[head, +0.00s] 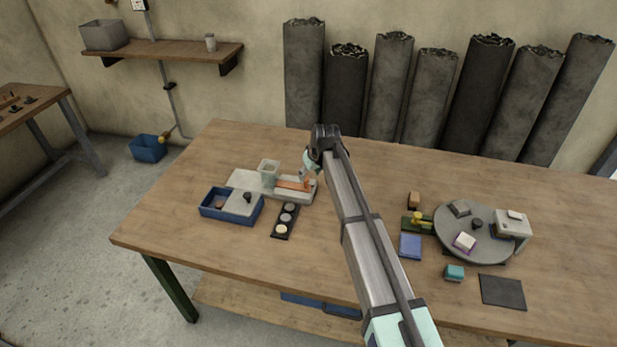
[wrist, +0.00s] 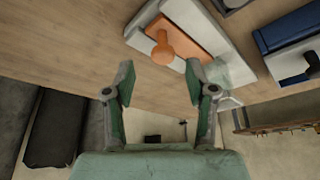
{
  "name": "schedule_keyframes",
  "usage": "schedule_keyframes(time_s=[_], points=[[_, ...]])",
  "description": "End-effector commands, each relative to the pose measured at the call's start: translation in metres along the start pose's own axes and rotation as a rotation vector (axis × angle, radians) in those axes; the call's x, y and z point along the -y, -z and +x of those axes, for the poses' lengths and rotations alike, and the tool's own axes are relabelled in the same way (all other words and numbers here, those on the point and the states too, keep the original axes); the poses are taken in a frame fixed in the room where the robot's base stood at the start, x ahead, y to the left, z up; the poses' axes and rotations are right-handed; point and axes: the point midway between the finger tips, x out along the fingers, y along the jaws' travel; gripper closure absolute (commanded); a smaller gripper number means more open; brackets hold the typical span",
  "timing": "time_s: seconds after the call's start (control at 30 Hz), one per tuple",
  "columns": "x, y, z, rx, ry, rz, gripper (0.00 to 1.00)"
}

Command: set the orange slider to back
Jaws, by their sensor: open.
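The orange slider (head: 293,185) sits on a pale grey base (head: 300,197) on the table, left of my arm in the head view. In the wrist view the orange slider (wrist: 178,33) is a flat plate with a round knob (wrist: 163,50) standing up near one end. My gripper (wrist: 158,75) is open, with its two fingers spread on either side of the knob in the picture. I cannot tell how far the fingertips are above it. In the head view my gripper (head: 312,170) is partly hidden by my own arm.
A blue tray (head: 216,213) stands left of the slider base, and a dark strip with round pieces (head: 285,220) lies in front. A grey turntable (head: 475,245) with small objects is at right. Dark rolls (head: 390,90) line the wall.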

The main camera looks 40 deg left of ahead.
Motion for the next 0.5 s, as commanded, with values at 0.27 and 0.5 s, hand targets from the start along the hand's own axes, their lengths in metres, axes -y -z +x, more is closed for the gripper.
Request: schedule_keyframes(time_s=[0.27, 0.5], points=[[0.0, -0.001, -0.055, -0.001, -0.001, 0.0, 0.44], [0.0, -0.001, -0.081, 0.001, -0.001, 0.0, 0.44]])
